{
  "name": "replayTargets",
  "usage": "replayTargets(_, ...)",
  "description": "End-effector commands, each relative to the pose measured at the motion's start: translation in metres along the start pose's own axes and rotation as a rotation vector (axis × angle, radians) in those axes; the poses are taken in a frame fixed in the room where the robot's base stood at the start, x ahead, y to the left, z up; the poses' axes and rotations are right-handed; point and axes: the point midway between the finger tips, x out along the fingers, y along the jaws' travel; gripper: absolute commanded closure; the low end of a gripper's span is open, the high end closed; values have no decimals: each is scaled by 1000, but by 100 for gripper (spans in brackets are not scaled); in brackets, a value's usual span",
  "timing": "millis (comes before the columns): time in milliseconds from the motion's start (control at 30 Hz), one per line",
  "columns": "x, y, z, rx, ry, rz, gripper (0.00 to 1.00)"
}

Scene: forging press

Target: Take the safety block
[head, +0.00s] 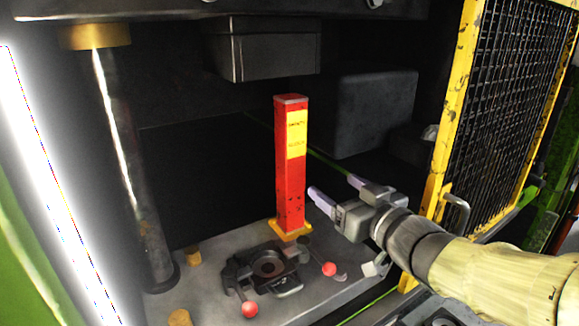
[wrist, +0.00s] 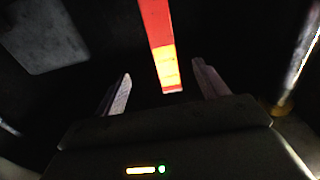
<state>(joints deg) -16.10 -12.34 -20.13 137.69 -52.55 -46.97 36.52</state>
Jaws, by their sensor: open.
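The safety block (head: 291,180) is a tall red square post with a yellow label. It stands upright on a yellow foot (head: 290,230) on the press bed. My gripper (head: 335,187) is open and empty, just to the right of the block at about its middle height. In the wrist view, the block (wrist: 157,30) shows between and beyond the two fingers of my gripper (wrist: 162,85). The fingers do not appear to touch it. The block's far side is hidden.
A dark die fixture (head: 266,268) with two red-knobbed handles sits in front of the block. The upper die (head: 265,50) hangs above. A steel column (head: 130,170) stands left, and a yellow mesh guard (head: 515,100) is on the right.

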Motion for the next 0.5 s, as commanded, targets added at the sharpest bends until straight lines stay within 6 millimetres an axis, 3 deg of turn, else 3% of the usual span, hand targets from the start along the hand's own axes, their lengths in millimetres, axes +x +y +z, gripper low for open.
replayTargets(233, 8, -1, -1, 0, -1, -3, 27)
replayTargets(500, 49, -2, -1, 1, -3, -6, 27)
